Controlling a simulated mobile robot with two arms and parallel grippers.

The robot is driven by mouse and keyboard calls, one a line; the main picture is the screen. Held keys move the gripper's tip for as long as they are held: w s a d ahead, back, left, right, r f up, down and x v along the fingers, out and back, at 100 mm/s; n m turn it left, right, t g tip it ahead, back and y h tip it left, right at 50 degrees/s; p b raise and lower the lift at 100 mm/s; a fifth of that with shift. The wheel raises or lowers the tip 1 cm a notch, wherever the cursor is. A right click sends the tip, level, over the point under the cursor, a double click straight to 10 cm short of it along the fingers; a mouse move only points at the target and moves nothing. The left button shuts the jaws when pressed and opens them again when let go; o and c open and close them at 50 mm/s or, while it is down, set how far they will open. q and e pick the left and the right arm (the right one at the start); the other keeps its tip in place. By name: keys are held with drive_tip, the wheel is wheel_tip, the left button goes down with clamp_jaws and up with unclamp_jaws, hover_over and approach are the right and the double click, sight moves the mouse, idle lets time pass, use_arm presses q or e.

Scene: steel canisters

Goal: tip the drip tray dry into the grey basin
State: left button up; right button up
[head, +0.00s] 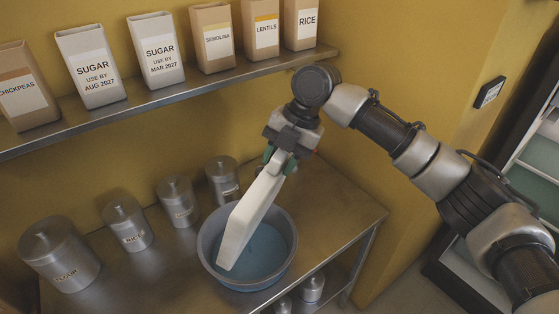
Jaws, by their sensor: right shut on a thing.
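The drip tray (249,219) is a long, off-white, shallow piece. It is tilted steeply, with its lower end down inside the grey basin (205,262). The basin stands on the steel table and has bluish liquid (266,250) in its bottom. My right gripper (279,160) is shut on the upper end of the drip tray, above the basin's back rim. I cannot tell whether the tray's lower end touches the basin. The tray's inner face is hard to make out. My left gripper does not show.
Several steel canisters, such as the sugar canister (62,258), stand left of the basin on the steel table (335,212). A wall shelf (190,88) above holds paper packets. Small canisters (312,288) sit on a lower shelf. The table right of the basin is clear.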

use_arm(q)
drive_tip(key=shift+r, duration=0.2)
use_arm(e)
drive_tip(key=shift+w+a, duration=0.1)
use_arm(q)
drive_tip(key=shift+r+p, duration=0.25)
drive_tip(key=shift+p, duration=0.2)
idle(1.4)
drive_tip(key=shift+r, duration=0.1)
use_arm(e)
drive_tip(key=shift+r, duration=0.1)
drive_tip(key=p, duration=0.3)
drive_tip(key=shift+w+a+r+h, duration=0.1)
drive_tip(key=shift+a+r+h, duration=0.25)
drive_tip(key=shift+r+h, duration=0.05)
drive_tip(key=shift+w+a+f, duration=0.2)
drive_tip(key=shift+a+f, duration=0.1)
drive_tip(key=shift+a, duration=0.1)
drive_tip(key=shift+s+d+r, duration=0.1)
drive_tip(key=shift+d, duration=0.25)
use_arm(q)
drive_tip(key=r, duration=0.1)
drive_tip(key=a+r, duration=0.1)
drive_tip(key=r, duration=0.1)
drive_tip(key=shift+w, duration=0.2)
use_arm(e)
drive_tip(key=shift+a, duration=0.15)
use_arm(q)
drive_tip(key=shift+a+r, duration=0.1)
